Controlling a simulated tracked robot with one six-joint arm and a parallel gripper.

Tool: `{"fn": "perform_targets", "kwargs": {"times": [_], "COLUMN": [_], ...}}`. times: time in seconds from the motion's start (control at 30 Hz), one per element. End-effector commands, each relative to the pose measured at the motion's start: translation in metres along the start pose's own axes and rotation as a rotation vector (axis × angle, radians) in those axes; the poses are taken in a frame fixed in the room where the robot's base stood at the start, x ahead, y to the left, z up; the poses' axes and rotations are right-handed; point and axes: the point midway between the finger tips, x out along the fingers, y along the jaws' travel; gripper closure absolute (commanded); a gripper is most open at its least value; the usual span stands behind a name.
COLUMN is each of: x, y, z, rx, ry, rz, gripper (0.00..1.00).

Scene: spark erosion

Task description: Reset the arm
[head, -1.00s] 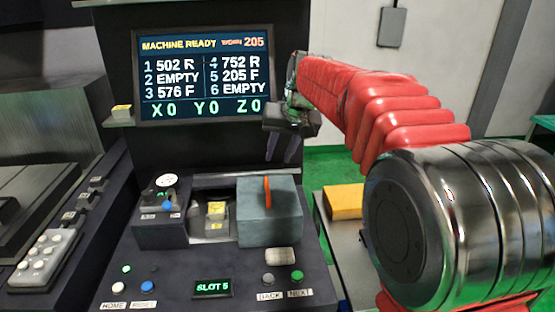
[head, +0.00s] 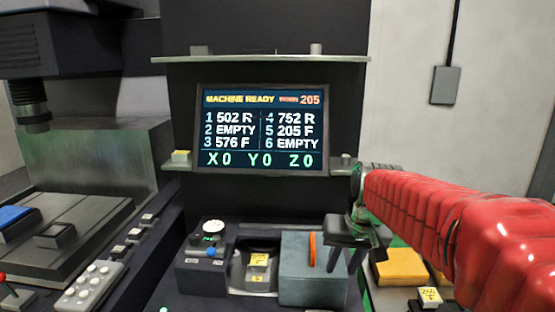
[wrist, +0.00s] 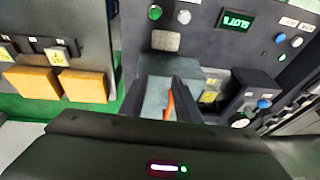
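My gripper (head: 346,264) hangs at the end of my red-sleeved arm, fingers pointing down, just right of the grey box with the orange lever (head: 312,250) in the head view. Its two dark fingers are apart with nothing between them. In the wrist view my gripper (wrist: 172,84) points towards the console, and the orange lever (wrist: 171,104) shows between the fingers. The grey box (wrist: 152,98) is partly hidden behind them. I cannot tell the exact gap between fingers and box.
The screen (head: 262,130) reads MACHINE READY. A dial unit (head: 208,255) stands left of the box. Orange blocks (wrist: 84,86) lie at the side. The SLOT 5 display (wrist: 237,20) and buttons show in the wrist view. A machine with a bed (head: 75,235) stands left.

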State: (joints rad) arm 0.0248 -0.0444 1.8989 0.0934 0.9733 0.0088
Motion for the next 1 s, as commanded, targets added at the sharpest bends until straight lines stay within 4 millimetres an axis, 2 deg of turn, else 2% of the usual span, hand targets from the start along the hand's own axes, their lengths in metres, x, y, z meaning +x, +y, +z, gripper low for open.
{"fn": "perform_targets", "kwargs": {"times": [0.03, 0.2, 0.6, 0.83, 1.0], "x": [-0.004, -0.011, -0.02, -0.025, -0.033], "y": [0.002, 0.007, 0.019, 0.024, 0.024], "z": [0.015, 0.059, 0.153, 0.197, 0.215], "rx": [-0.006, -0.024, -0.062, -0.08, -0.087], "ry": [0.002, 0.007, 0.041, 0.081, 0.127], "rz": [0.005, 0.024, 0.055, 0.066, 0.066], "gripper": [0.7, 0.7, 0.7, 0.7, 0.7]}}
